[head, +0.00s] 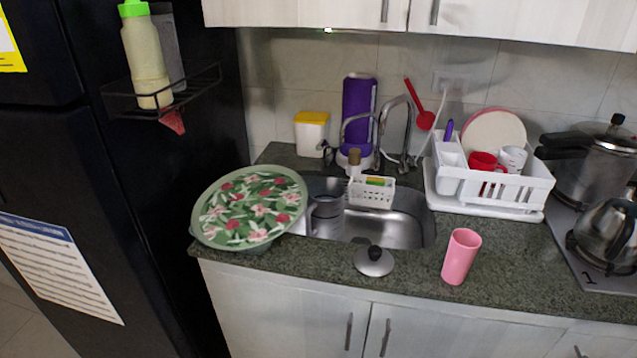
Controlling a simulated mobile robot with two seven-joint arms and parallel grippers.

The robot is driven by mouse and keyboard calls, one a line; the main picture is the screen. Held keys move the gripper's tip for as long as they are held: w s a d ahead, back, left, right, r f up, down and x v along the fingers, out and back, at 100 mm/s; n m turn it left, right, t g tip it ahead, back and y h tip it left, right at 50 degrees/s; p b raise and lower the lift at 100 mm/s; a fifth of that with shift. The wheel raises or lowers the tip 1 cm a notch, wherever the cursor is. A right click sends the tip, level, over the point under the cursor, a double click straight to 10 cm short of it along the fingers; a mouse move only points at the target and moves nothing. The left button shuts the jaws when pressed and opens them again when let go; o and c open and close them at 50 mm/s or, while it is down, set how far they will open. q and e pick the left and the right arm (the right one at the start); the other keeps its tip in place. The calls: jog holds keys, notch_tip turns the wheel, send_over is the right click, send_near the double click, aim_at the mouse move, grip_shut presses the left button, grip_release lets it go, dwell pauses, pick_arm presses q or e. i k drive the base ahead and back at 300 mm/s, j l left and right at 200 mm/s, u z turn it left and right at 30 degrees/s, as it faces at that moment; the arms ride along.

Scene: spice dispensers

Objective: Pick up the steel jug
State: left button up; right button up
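A small grey steel jug-like vessel (328,217) stands in the left part of the steel sink (411,229), in the middle of the head view. A handle seems to show on its left side. The large green floral tray (250,208) lies close beside it on the left, at the sink's edge. A rounded steel kettle (604,232) stands on the stove at the right edge, partly cut off by the frame. Neither of my grippers is in view.
A white dish rack (495,189) stands behind, right of the sink. A white basket (371,192) sits at the sink's back. A pressure cooker (598,165) is at right. Counter between cup and stove is clear.

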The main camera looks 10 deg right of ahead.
aim_at(324, 214)
jog(key=z, duration=2.05)
jog(key=u, duration=1.6)
jog(key=i+j+z, duration=0.15)
jog(key=j+z, duration=0.25)
jog(key=i+j+z, duration=0.15)
jog(key=j+z, duration=0.65)
jog(key=i+l, duration=0.05)
